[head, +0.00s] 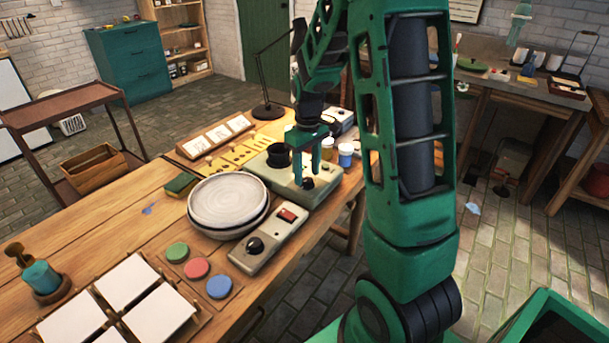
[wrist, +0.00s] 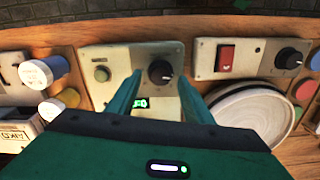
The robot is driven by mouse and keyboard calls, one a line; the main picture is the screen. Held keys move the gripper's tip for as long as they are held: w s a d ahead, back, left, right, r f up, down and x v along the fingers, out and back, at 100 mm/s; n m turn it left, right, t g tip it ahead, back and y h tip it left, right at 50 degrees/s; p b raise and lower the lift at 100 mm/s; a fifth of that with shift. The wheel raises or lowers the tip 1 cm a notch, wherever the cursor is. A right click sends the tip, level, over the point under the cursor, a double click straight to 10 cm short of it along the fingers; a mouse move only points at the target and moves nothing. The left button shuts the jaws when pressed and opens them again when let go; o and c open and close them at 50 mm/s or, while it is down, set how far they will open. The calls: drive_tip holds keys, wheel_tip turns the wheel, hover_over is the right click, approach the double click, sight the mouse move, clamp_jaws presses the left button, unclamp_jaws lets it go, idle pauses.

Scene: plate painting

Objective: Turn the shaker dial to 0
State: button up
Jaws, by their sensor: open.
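The shaker (head: 262,172) is a pale grey-green box with a black cup on top, on the wooden table. My gripper (head: 307,177) is open over the shaker's front. In the wrist view my gripper (wrist: 160,76) has its fingers on both sides of the dial. I cannot tell whether they touch it.
A control box (head: 270,238) with a red switch and its own black dial stands nearby. A stack of pale plates (head: 228,200) is left of the shaker. Small paint jars (head: 346,155) stand to its right. Colour discs (head: 196,267) and white tiles (head: 128,281) lie toward the front.

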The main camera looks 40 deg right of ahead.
sight(306, 179)
wheel_tip(306, 179, up, 9)
drive_tip(key=shift+w+r, duration=0.15)
idle(0.6)
drive_tip(key=s+a+m, duration=0.1)
drive_tip(key=s+m, duration=0.3)
drive_tip(key=s, duration=1)
drive_tip(key=s+a+r+m, duration=0.1)
drive_tip(key=s+m, duration=0.3)
drive_tip(key=s, duration=1.1)
drive_tip(key=shift+a, duration=0.3)
